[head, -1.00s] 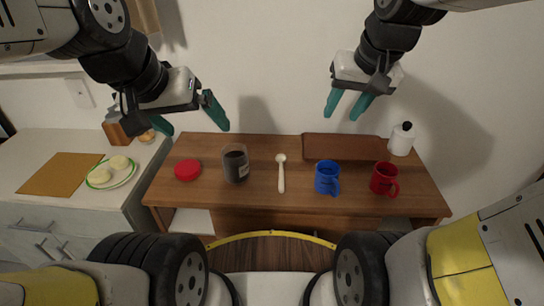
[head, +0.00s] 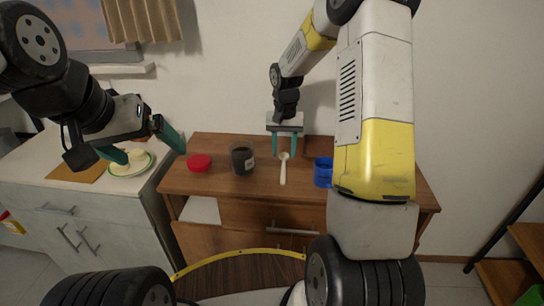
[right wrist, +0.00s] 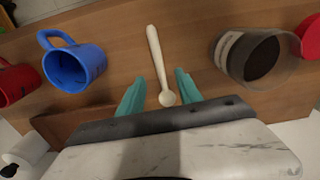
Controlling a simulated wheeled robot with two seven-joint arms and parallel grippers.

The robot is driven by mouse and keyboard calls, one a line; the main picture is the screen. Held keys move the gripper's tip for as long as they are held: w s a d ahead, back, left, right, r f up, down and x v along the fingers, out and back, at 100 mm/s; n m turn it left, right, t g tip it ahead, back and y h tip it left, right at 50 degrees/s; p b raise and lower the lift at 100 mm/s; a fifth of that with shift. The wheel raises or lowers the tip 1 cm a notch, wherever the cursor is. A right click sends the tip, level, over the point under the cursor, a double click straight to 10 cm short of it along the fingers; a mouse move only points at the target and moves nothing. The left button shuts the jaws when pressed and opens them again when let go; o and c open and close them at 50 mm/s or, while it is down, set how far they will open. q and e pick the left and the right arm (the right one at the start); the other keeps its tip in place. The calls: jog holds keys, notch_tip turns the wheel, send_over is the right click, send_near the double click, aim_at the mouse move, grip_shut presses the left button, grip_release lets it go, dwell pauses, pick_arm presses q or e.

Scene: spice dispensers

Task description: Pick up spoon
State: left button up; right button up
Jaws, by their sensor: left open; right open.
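A pale cream spoon (head: 283,172) lies on the wooden table, its bowl end away from me. In the right wrist view the spoon (right wrist: 156,58) has its bowl between the tips of my right gripper (right wrist: 161,92). My right gripper (head: 284,150) is open, just above the bowl end, with one teal finger on each side and nothing held. Whether the fingers touch the table cannot be told. My left gripper (head: 148,150) is open and empty, above the left side near the white counter.
On the wooden table (head: 240,195), a dark-filled jar (head: 243,160) and red lid (head: 199,163) stand left of the spoon. A blue mug (head: 323,172) stands right, partly behind my arm. A red mug (right wrist: 15,82) and white bottle (right wrist: 25,148) show in the right wrist view.

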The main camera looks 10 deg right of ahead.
aim_at(284, 169)
jog(key=f, duration=0.6)
jog(key=shift+s+a+f, duration=0.1)
jog(key=shift+s+f, duration=0.05)
jog(key=shift+s, duration=0.25)
jog(key=shift+c, duration=0.4)
grip_shut()
